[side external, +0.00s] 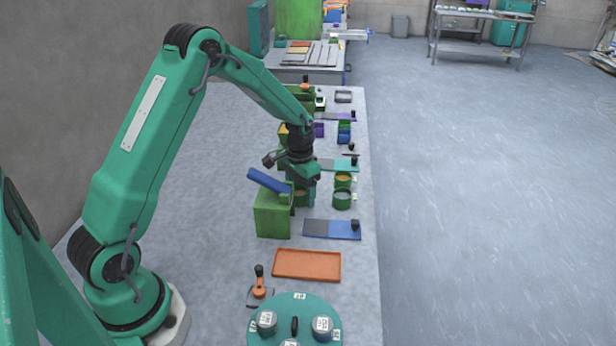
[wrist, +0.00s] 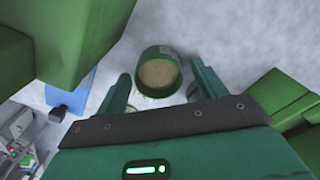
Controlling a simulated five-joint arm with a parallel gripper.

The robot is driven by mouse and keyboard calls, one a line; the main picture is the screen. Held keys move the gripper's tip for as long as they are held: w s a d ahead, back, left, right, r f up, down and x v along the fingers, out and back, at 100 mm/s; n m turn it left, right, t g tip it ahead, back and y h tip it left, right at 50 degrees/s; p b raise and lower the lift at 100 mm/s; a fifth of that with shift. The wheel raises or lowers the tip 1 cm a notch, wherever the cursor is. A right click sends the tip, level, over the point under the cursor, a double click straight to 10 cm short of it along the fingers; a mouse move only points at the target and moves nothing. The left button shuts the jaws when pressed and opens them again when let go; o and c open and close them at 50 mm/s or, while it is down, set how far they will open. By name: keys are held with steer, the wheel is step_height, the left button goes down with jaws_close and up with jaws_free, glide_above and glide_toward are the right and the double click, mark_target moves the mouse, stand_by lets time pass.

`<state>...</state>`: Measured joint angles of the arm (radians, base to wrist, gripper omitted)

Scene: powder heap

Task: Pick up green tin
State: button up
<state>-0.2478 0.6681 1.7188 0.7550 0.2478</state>
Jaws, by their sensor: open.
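A green tin (wrist: 157,53) with tan powder inside stands upright between and just ahead of my gripper's fingertips in the wrist view. My gripper (wrist: 161,74) is open, with a finger on each side of the tin and visible gaps between.
A green box (side external: 273,215) with a tilted blue piece (side external: 268,181) on top stands close to my gripper's left. A blue and grey slab (side external: 318,229) with a black knob and an orange tray (side external: 306,265) lie nearer. The bench's right edge is close by.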

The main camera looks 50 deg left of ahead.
steer(key=shift+c, duration=0.2)
stand_by(0.3)
steer(key=c, duration=1)
steer(key=shift+r, duration=0.5)
step_height(320, 180, up, 3)
steer(key=shift+r, duration=0.15)
steer(key=s+d+r, duration=0.1)
steer(key=d+r, duration=0.1)
steer(key=d, duration=0.1)
steer(key=s+d+r, duration=0.1)
steer(key=d+r, duration=0.1)
steer(key=d, duration=0.2)
steer(key=s+d+r, duration=0.1)
steer(key=d+r, duration=0.1)
steer(key=d, duration=0.2)
steer(key=shift+s+d+r, duration=0.1)
steer(key=shift+s+r, duration=0.1)
steer(key=shift+r, duration=0.15)
steer(key=shift+f, duration=0.15)
steer(key=shift+f, duration=1.2)
